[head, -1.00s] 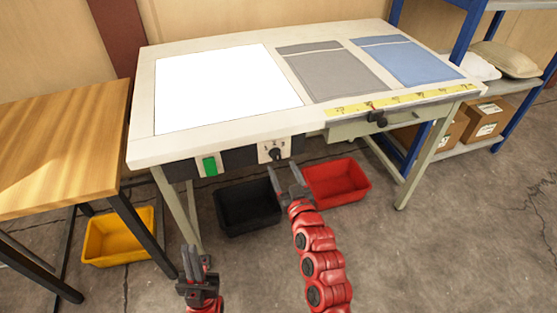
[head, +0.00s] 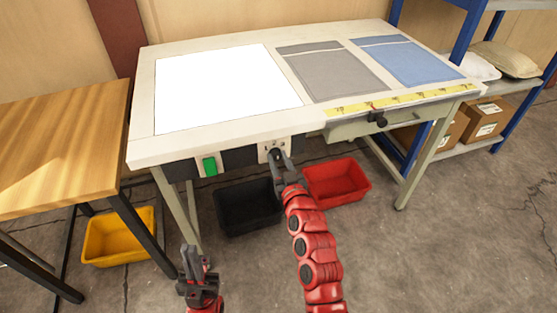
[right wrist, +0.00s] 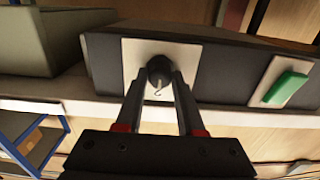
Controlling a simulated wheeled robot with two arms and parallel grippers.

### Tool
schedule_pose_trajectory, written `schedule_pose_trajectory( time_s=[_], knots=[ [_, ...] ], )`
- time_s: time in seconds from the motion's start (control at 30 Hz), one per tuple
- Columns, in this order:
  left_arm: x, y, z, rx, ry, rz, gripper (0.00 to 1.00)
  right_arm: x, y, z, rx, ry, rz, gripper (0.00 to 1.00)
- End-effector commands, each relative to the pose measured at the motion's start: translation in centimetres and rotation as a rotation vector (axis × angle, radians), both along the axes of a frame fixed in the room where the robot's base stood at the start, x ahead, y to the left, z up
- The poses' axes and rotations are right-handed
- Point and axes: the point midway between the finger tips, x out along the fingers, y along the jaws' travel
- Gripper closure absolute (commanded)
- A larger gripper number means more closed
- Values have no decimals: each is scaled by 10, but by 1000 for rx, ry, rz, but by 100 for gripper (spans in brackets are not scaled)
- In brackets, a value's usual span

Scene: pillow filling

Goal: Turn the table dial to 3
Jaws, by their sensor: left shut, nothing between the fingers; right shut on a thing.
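The table dial (head: 275,154) is a small black knob on a pale plate (head: 264,152) on the table's front panel. In the right wrist view the dial (right wrist: 158,70) sits between the tips of my right gripper (right wrist: 162,84), which is shut on it. The right gripper (head: 278,160) covers part of the dial in the head view, and I cannot read the setting. My left gripper (head: 193,262) is shut and empty, low in front of the table, apart from everything.
A green switch (head: 210,166) is left of the dial; it also shows in the right wrist view (right wrist: 286,88). Black (head: 235,222) and red (head: 350,196) bins stand below. The table (head: 220,135) holds a white panel, grey and blue cloths. A drawer (head: 350,130) is to the right.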

Motion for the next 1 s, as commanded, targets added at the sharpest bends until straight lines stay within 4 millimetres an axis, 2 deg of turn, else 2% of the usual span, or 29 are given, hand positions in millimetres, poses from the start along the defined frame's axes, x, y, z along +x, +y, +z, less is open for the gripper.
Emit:
schedule_pose_trajectory(
  time_s=[0.47,0.67,1.0],
  knots=[
    [0,0,-2,0,0,0,100,0,0,0,46,14,-1,100],
    [0,0,-6,0,0,0,100,0,-1,-1,156,50,-1,100],
    [0,0,-13,0,0,0,100,0,-2,-1,444,144,-1,100]
  ],
)
